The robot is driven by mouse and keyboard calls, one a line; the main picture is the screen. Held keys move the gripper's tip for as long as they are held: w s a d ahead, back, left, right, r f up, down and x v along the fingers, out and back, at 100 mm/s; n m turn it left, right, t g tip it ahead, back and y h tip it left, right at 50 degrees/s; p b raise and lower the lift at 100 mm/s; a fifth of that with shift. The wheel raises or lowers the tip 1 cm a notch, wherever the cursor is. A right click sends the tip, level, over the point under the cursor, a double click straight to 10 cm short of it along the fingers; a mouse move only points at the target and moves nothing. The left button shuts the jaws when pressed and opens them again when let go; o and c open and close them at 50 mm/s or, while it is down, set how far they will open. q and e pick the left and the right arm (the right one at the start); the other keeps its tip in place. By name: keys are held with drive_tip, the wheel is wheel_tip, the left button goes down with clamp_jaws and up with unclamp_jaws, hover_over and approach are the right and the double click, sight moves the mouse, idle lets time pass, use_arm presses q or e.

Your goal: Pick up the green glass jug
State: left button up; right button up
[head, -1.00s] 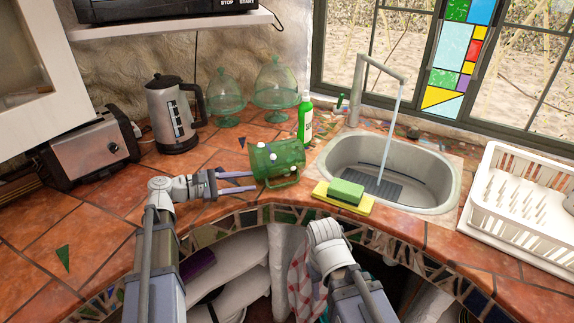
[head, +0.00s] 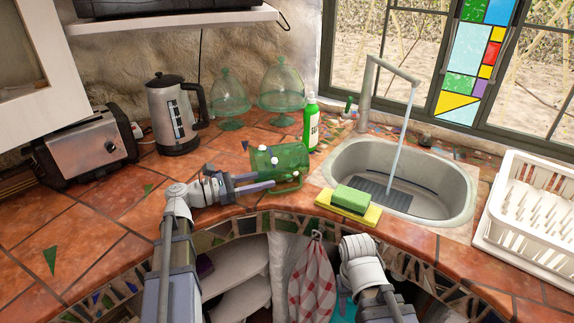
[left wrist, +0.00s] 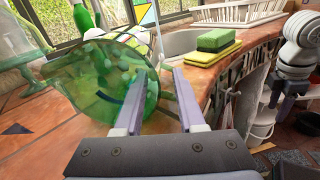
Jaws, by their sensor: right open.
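The green glass jug (head: 279,163), see-through with pale round spots, seems to lie on its side on the tiled counter, left of the sink. Its handle shows at its lower right in the head view. My left gripper (head: 266,180) is open at the jug's near side, fingers pointing right. In the left wrist view, the jug (left wrist: 105,85) fills the left, behind the left finger.
The sink (head: 400,175) has running water. Glass domes (head: 281,85), a kettle (head: 175,112) and a toaster (head: 88,145) stand behind and left.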

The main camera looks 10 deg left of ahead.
sight(285, 168)
use_arm(q)
drive_tip(key=shift+r+p+x, duration=0.2)
drive_tip(key=shift+x, duration=0.9)
drive_tip(key=shift+r+p+x, duration=0.15)
drive_tip(key=shift+r+x, duration=0.05)
drive_tip(key=shift+x, duration=0.9)
drive_tip(key=shift+r+p+x, duration=0.15)
drive_tip(key=shift+p+x, duration=0.05)
drive_tip(key=shift+x, duration=0.9)
clamp_jaws()
